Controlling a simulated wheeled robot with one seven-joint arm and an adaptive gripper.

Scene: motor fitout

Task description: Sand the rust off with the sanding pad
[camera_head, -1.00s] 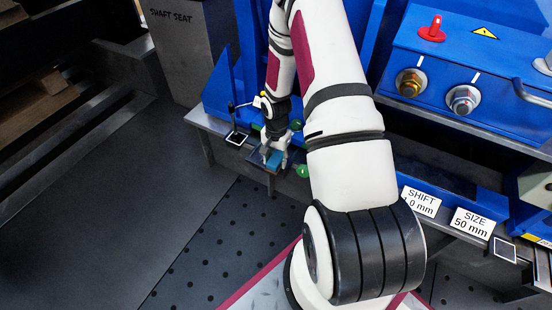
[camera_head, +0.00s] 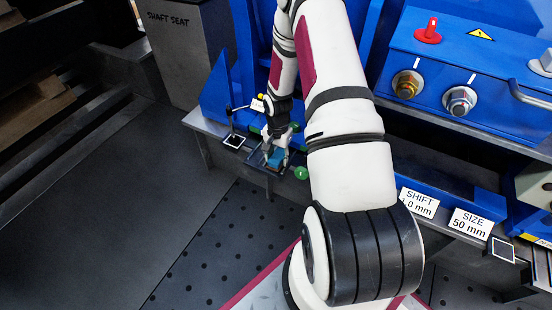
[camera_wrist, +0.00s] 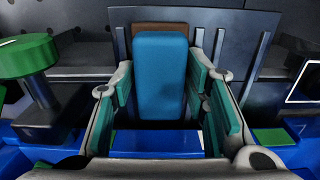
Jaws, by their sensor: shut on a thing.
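My gripper (camera_head: 276,156) is low over the front ledge of the blue machine, at the left of my arm. It is shut on a blue block, the sanding pad (camera_head: 274,157). In the wrist view the sanding pad (camera_wrist: 160,75) stands lengthwise between the two teal-lined fingers of my gripper (camera_wrist: 165,110). A brown strip (camera_wrist: 160,28) shows just beyond and beside the pad. I cannot tell whether it is rust or the pad's underside. A grey plate (camera_wrist: 235,55) lies behind it. Contact under the pad is hidden.
A green knob (camera_head: 301,173) is close to the right of my gripper; a green-topped post (camera_wrist: 25,55) stands left in the wrist view. A small stand (camera_head: 233,125) is to the left. The blue control box (camera_head: 480,60) is at the right. The floor in front is clear.

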